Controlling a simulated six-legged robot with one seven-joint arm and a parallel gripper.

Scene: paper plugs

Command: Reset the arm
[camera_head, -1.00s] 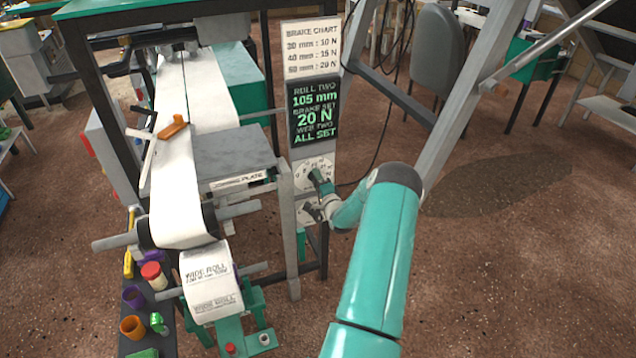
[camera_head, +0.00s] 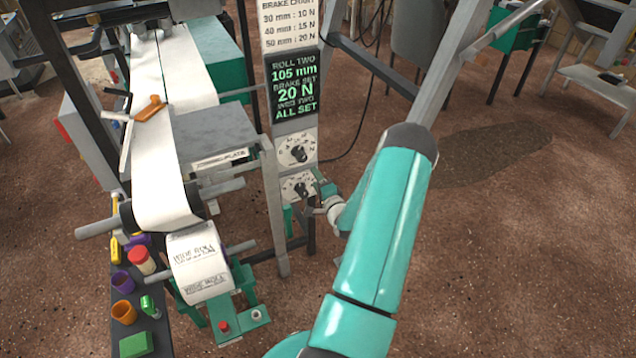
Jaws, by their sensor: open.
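My teal arm (camera_head: 385,215) reaches up from the bottom of the view and bends back left at its elbow. My gripper (camera_head: 318,196) is small and partly hidden by its own wrist. It is open, just right of the lower dial (camera_head: 297,187) on the white control panel. I cannot tell whether it touches the panel. The upper dial (camera_head: 298,151) has a black knob and is free of the gripper. The screen (camera_head: 293,85) above reads roll two 105 mm, brake set 20 N, web two all set.
The paper machine with its joining plate (camera_head: 217,135) and wide roll (camera_head: 199,262) stands at left. A dark shelf with cups (camera_head: 123,311) and a green block (camera_head: 136,345) is at lower left.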

